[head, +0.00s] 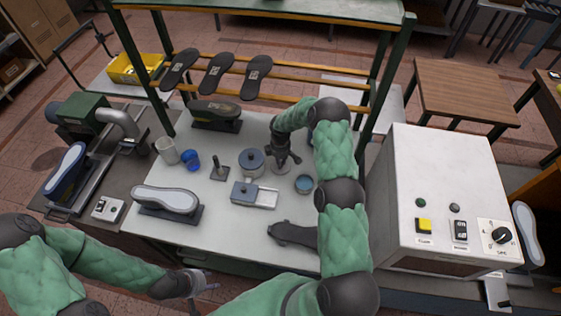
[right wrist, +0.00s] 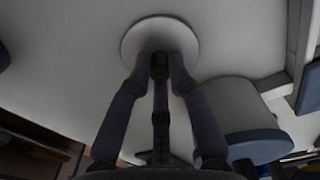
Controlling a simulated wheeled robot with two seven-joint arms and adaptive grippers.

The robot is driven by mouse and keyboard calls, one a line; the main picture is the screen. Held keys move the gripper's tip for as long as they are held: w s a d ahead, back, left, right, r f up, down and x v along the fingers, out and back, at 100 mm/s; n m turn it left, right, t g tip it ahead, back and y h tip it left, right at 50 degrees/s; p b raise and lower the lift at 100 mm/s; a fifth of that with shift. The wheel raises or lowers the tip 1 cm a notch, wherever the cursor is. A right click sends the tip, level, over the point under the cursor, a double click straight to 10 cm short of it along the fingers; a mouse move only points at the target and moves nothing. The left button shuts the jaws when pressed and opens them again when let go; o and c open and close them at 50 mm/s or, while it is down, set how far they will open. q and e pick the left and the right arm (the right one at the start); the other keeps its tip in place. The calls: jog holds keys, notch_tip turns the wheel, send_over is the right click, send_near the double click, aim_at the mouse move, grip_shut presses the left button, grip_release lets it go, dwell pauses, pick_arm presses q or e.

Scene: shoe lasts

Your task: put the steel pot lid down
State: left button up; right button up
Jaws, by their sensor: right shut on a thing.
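The steel pot lid (right wrist: 135,42) is a pale round disc with a dark knob, seen from above in the right wrist view. My right gripper (right wrist: 160,68) is shut on its knob. In the head view the right gripper (head: 284,160) points down over the white bench, and the lid (head: 281,169) shows partly beneath it. I cannot tell whether the lid touches the bench.
An open blue tin (head: 303,184) stands close to the right of the lid. A grey box (head: 243,194) is in front of the pot. A white control cabinet (head: 440,190) stands right.

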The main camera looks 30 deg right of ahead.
jog(key=shift+f, duration=0.15)
jog(key=shift+f, duration=0.15)
jog(key=o, duration=0.8)
jog(key=shift+r, duration=0.25)
notch_tip(320, 180, up, 12)
jog(key=shift+f+b, duration=0.1)
jog(key=shift+b, duration=0.4)
